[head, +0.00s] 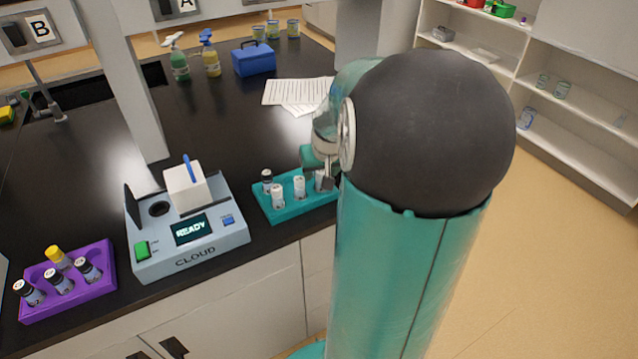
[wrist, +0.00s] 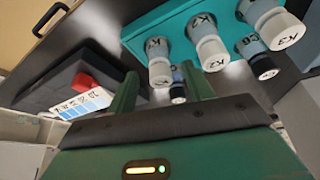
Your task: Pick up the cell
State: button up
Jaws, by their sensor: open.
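A teal rack (head: 290,211) stands near the bench's front edge and holds several small vials. In the head view, white-capped vials (head: 278,192) and a dark-capped vial (head: 267,177) show in it. In the wrist view the rack (wrist: 185,22) is at the top, with white-capped vials lettered K (wrist: 160,70) and a dark-capped vial (wrist: 262,66). Which one is the cell, I cannot tell. My gripper (wrist: 160,87) is open, with another dark-capped vial (wrist: 178,93) seen between its fingertips; contact is unclear. In the head view my arm hides the rack's right end.
A grey meter marked CLOUD (head: 190,235), showing READY, stands left of the rack. A purple rack (head: 68,290) of vials is at far left. Papers (head: 297,92) lie behind. In the wrist view, a dark block (wrist: 65,82) with a red part and a colour card is at left.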

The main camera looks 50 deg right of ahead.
jog(key=shift+x, duration=1.4)
jog(key=c, duration=0.9)
jog(key=shift+r, duration=0.2)
